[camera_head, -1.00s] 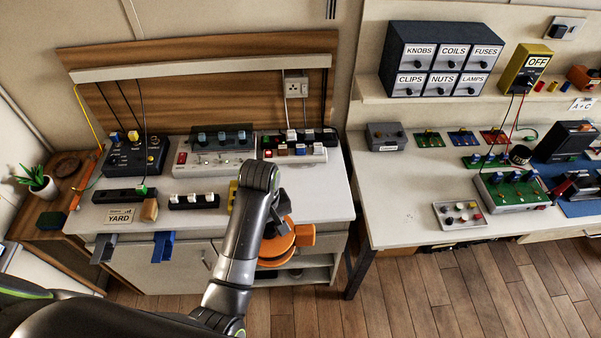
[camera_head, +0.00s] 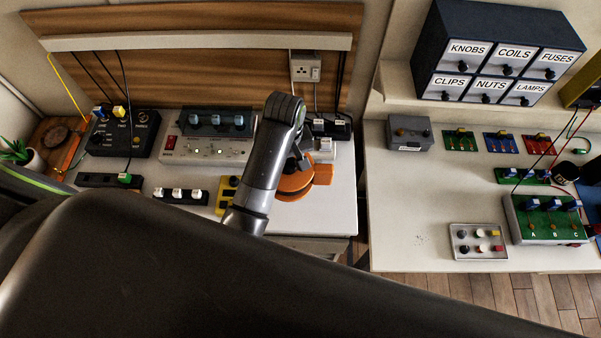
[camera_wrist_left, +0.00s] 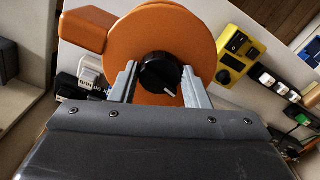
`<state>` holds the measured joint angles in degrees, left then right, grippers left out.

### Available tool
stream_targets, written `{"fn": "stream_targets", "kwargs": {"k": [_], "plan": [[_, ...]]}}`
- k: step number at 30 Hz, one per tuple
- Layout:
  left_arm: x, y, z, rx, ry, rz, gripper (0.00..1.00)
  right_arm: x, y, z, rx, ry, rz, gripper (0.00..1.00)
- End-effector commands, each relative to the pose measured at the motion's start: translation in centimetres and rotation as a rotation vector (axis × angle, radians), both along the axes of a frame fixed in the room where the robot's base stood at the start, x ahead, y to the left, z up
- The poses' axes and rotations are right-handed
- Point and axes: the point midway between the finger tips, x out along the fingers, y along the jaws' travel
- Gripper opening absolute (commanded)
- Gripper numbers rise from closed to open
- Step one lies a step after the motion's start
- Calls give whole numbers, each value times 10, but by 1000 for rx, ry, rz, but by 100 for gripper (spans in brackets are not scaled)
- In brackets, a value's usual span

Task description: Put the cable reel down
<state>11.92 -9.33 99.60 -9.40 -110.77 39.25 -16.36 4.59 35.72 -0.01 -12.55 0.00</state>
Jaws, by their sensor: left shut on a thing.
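The orange cable reel (camera_head: 296,184) shows in the head view at the front right of the white left bench (camera_head: 340,200), partly hidden behind my left arm. In the left wrist view the reel (camera_wrist_left: 193,38) is a round orange disc with an orange block at its side and a black hub knob (camera_wrist_left: 160,73). My left gripper (camera_wrist_left: 160,80) has its two grey fingers on either side of that knob, shut on it. In the head view the gripper (camera_head: 298,162) is mostly hidden by its own wrist. I cannot tell whether the reel touches the bench. My right gripper is out of view.
A yellow switch box (camera_head: 228,192) stands close left of the reel; it also shows in the left wrist view (camera_wrist_left: 238,52). White-switch strip (camera_head: 180,195) and grey console (camera_head: 205,148) lie further left and behind. The right bench (camera_head: 400,225) has clear room at its front left.

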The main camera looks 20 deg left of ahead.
Motion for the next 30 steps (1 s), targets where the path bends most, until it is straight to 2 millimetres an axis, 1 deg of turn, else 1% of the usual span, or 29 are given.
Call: {"fn": "stream_targets", "kwargs": {"k": [6,9,14,21,24,30], "plan": [[-1,1,-33,1,5,1,0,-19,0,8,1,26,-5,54],[-1,0,-46,0,3,1,0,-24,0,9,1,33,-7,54],[0,0,-55,0,0,0,0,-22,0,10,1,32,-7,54],[0,0,-82,1,2,-1,0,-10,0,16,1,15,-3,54],[0,0,-90,1,1,0,0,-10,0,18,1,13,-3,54],[0,0,-95,0,-1,1,0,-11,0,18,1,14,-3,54]]}}
